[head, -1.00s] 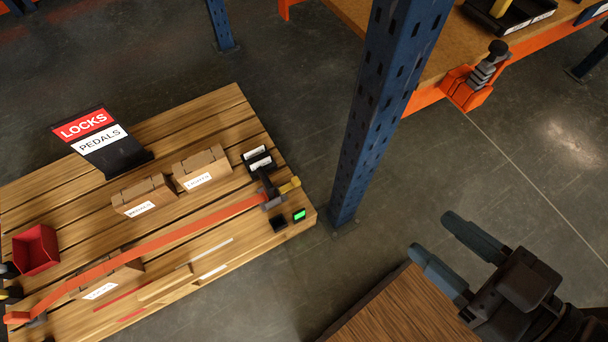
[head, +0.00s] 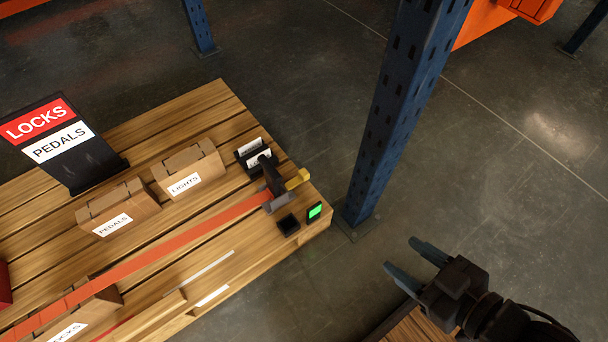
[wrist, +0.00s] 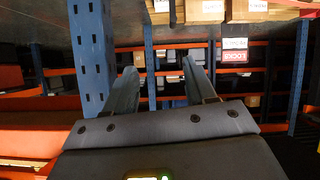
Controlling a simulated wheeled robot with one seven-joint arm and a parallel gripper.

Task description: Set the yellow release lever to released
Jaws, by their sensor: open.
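The yellow release lever (head: 298,179) is on a dark ratchet buckle (head: 273,190) near the right corner of the wooden pallet (head: 215,105). An orange strap (head: 170,246) runs from the buckle toward the lower left. My gripper (head: 408,259) is open and empty, to the right of and below the lever in the head view, well apart from it. In the wrist view its two grey-blue fingers (wrist: 158,92) stand wide apart with nothing between them. I cannot make out the lever in the wrist view.
A blue rack post (head: 405,110) stands just right of the pallet. A small device with a green screen (head: 314,212) and a black box (head: 289,225) sit beside the buckle. Cartons (head: 189,170) and a LOCKS/PEDALS sign (head: 62,145) are on the pallet. Grey floor lies between pallet and gripper.

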